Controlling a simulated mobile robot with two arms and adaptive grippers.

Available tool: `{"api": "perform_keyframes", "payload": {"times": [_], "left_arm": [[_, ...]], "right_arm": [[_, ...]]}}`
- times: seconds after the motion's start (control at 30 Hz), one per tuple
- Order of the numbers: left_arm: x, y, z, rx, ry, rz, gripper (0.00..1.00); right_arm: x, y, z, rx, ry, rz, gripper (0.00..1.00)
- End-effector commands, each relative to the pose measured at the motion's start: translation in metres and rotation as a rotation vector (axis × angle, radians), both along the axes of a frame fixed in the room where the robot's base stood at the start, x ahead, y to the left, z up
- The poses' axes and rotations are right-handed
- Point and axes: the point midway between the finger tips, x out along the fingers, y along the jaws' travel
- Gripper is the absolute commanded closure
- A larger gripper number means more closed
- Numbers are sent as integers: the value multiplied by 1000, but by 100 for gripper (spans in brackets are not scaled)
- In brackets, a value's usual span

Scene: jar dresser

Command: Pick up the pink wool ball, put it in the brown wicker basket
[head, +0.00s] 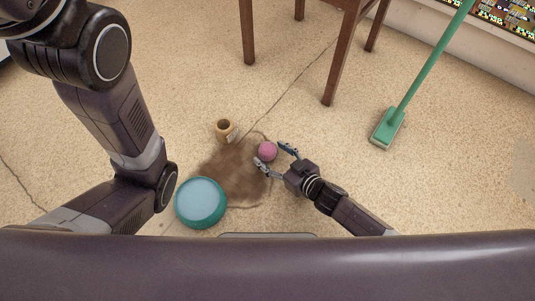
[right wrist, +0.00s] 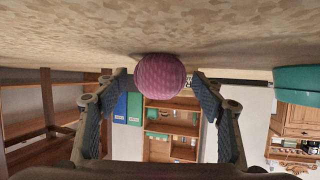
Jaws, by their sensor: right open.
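The pink wool ball (head: 267,151) lies on the floor at the right edge of a dark brown patch. My right gripper (head: 275,157) is open, with its fingertips at either side of the ball. In the right wrist view, which is upside down, the ball (right wrist: 160,74) shows between the two spread fingers, and I see a gap at each side. A small round brown container (head: 224,130) with an open top and a pale label stands left of the ball; I cannot tell whether it is wicker. No clear wicker basket shows. My left gripper is out of view.
A teal bowl (head: 200,202) with a pale blue inside stands left of the ball; it also shows in the right wrist view (right wrist: 296,84). Wooden furniture legs (head: 340,62) stand behind. A green broom (head: 388,126) stands at right. Floor between is clear.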

Motion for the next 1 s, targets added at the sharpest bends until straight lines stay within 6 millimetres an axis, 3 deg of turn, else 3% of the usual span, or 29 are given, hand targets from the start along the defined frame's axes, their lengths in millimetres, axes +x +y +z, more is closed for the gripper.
{"api": "perform_keyframes", "payload": {"times": [0.03, 0.2, 0.53, 0.93, 1.0], "left_arm": [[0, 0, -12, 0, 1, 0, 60], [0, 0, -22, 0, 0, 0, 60], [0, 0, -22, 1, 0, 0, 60], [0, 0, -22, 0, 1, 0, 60], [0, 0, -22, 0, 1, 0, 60]], "right_arm": [[4, 3, -8, -1, -3, 2, 38], [17, 13, -12, -1, -2, 1, 38], [19, 15, -11, 0, 0, 0, 38], [19, 15, -11, 0, 0, 0, 81], [19, 15, -11, 0, 0, 0, 84]]}}
